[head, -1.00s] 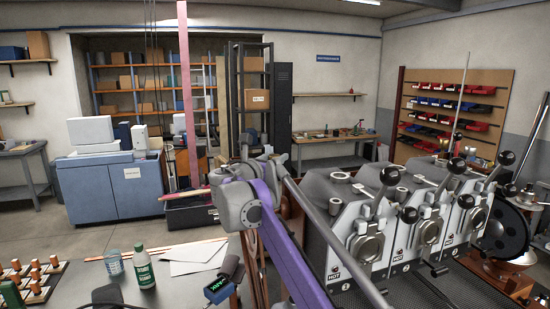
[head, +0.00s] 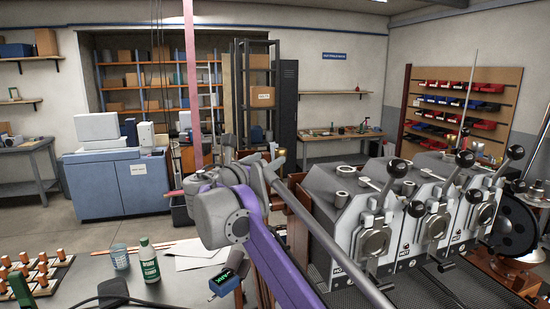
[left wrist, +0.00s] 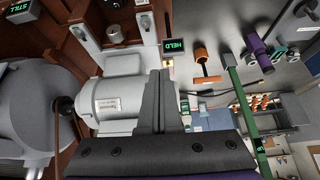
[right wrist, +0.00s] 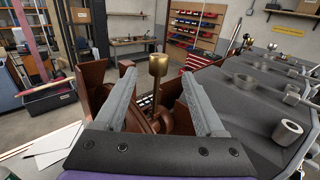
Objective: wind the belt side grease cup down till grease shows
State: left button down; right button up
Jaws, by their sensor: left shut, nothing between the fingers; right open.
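A brass grease cup (right wrist: 158,66) stands upright on a thin stem in the right wrist view, above a reddish-brown housing. My right gripper (right wrist: 157,78) is open, with one finger on each side of the cup and visible gaps between. I cannot tell whether grease shows at the cup. My left gripper (left wrist: 161,75) is shut and empty in the left wrist view, in front of a pale grey motor (left wrist: 118,103). The purple right arm fills the middle of the head view and hides much of the area behind it.
A green-lit display reading HELD (left wrist: 174,46) is near the left fingertips. Roaster units (head: 365,225) with black-knobbed levers stand at right. A green-labelled bottle (head: 149,262) and a glass (head: 120,257) stand on the bench at lower left.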

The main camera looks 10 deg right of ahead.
aim_at(282, 149)
jog(key=shift+v, duration=1.05)
pick_arm(q)
jog(key=shift+f, duration=0.25)
jog(key=s+f+b, duration=0.3)
jog(key=f+b, duration=0.2)
jog(key=f, duration=0.1)
pick_arm(e)
jog(key=w+d+n+t+y+p, duration=0.1)
jog(key=w+d+y, duration=0.1)
jog(key=w, duration=0.1)
jog(key=w+d+n+t+y+p, duration=0.1)
jog(key=w+d+n+y, duration=0.1)
jog(key=w+d, duration=0.1)
jog(key=w+d+n+t+y+p, duration=0.1)
jog(key=w+d+y, duration=0.1)
jog(key=w, duration=0.2)
jog(key=shift+w+d+n+t, duration=0.15)
jog(key=shift+d+n+t, duration=0.25)
jog(key=shift+w+d+f, duration=0.15)
jog(key=shift+w, duration=0.3)
pick_arm(q)
jog(key=r, duration=0.1)
jog(key=w+r, duration=0.1)
jog(key=r, duration=0.1)
jog(key=shift+w+r, duration=0.25)
jog(key=shift+w, duration=0.15)
